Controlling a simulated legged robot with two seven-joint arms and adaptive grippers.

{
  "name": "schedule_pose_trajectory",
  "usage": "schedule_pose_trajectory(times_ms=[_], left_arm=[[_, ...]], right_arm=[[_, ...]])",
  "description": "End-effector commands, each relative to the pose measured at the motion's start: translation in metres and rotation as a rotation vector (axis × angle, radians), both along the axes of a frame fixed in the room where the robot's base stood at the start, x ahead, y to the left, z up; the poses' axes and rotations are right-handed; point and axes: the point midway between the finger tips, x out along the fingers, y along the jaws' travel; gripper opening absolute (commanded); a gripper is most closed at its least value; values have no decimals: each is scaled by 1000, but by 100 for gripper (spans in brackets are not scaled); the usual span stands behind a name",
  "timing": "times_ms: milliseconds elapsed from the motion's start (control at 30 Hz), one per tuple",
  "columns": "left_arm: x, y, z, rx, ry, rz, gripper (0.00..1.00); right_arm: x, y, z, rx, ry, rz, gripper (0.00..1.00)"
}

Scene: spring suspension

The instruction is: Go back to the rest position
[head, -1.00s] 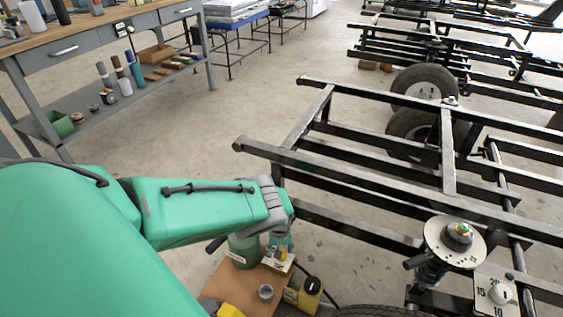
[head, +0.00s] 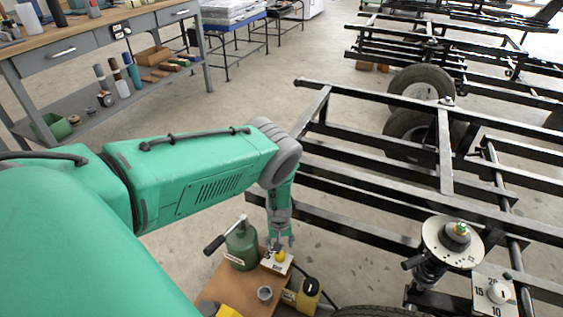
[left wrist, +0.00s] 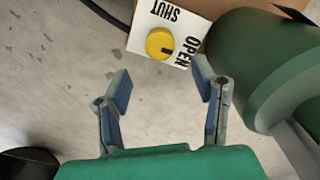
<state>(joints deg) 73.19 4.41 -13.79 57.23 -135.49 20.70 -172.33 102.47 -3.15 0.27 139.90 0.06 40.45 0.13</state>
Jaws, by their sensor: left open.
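My left arm is green and comes in from the left in the head view. Its gripper (head: 280,240) points down beside a small wooden stand, close to a white card with a yellow knob (head: 280,256). In the left wrist view the gripper's two fingers (left wrist: 162,100) are spread apart with nothing between them. The yellow knob (left wrist: 159,43) on the white plate marked OPEN and SHUT lies beyond the fingertips, apart from them. My right gripper is not in these views.
A green bottle-like unit with a black handle (head: 241,248) stands on the wooden stand (head: 228,284). A black frame (head: 380,190) with a spring unit (head: 455,240) and a dial (head: 498,293) fills the right. A workbench (head: 70,40) stands at the back left. Bare floor lies between.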

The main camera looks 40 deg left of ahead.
Motion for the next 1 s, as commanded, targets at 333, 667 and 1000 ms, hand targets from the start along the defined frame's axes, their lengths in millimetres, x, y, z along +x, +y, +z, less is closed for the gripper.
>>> schedule_pose_trajectory(times_ms=[333,667,1000], left_arm=[[-3,-3,0,-8,5,38,53],[-68,-81,28,-180,208,1297,53],[-137,-152,93,-97,572,3072,53]], right_arm=[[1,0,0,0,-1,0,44],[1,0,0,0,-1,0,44],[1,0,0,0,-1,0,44]])
